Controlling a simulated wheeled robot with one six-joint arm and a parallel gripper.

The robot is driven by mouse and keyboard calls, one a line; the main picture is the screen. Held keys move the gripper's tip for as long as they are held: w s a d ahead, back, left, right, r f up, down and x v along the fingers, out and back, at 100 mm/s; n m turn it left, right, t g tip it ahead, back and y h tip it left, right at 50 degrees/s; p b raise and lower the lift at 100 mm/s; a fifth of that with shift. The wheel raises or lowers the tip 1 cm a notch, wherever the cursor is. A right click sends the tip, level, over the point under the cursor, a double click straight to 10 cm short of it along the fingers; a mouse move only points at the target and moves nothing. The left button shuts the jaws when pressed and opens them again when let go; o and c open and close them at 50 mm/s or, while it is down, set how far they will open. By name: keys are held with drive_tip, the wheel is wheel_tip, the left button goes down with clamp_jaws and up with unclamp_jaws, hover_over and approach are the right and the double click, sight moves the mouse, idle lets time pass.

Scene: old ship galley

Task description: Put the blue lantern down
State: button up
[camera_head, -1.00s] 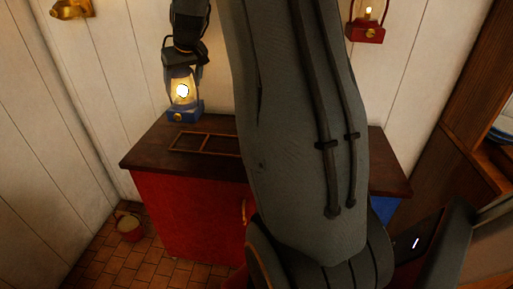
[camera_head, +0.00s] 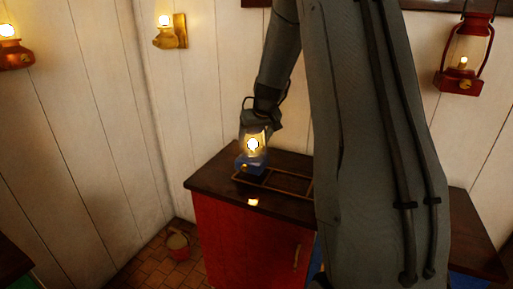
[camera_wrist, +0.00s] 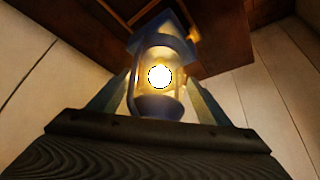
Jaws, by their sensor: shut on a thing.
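The blue lantern (camera_head: 253,160) is lit and roughly upright, at the left end of the dark wooden counter top (camera_head: 219,188) in the head view. My gripper (camera_head: 258,122) is shut on its upper part from above. In the wrist view the lantern (camera_wrist: 158,105) sits between my two fingers (camera_wrist: 160,105), its blue base pointing away toward the dark wood. The base is at the left part of a thin wooden rack (camera_head: 284,190). I cannot tell whether it touches the rack or counter.
The counter has a red cabinet front (camera_head: 240,245). A red lantern (camera_head: 464,55) hangs on the wall at right. A brass wall lamp (camera_head: 170,32) and another lamp (camera_head: 12,50) are at left. A small bucket (camera_head: 178,245) stands on the tiled floor. My arm hides the counter's middle.

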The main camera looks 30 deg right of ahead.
sight(255, 145)
drive_tip(key=shift+f, duration=1.9)
drive_tip(key=o, duration=2.1)
drive_tip(key=shift+f, duration=0.1)
drive_tip(key=shift+c, duration=0.2)
drive_tip(key=shift+s+r, duration=0.15)
drive_tip(key=shift+r, duration=0.35)
drive_tip(key=d+b+v, duration=0.1)
drive_tip(key=b+v, duration=0.1)
drive_tip(key=v, duration=0.9)
drive_tip(key=s+a+f+g, duration=0.1)
drive_tip(key=s+a+f, duration=0.3)
drive_tip(key=s, duration=0.5)
drive_tip(key=s+a+f+n+g, duration=0.1)
drive_tip(key=s+a+f, duration=0.3)
drive_tip(key=s+a, duration=0.5)
drive_tip(key=s+a+f+g, duration=0.3)
drive_tip(key=s+a+f, duration=0.2)
drive_tip(key=s+a, duration=0.2)
drive_tip(key=shift+s+a+y, duration=0.25)
drive_tip(key=shift+s+y, duration=0.15)
drive_tip(key=shift+s, duration=0.7)
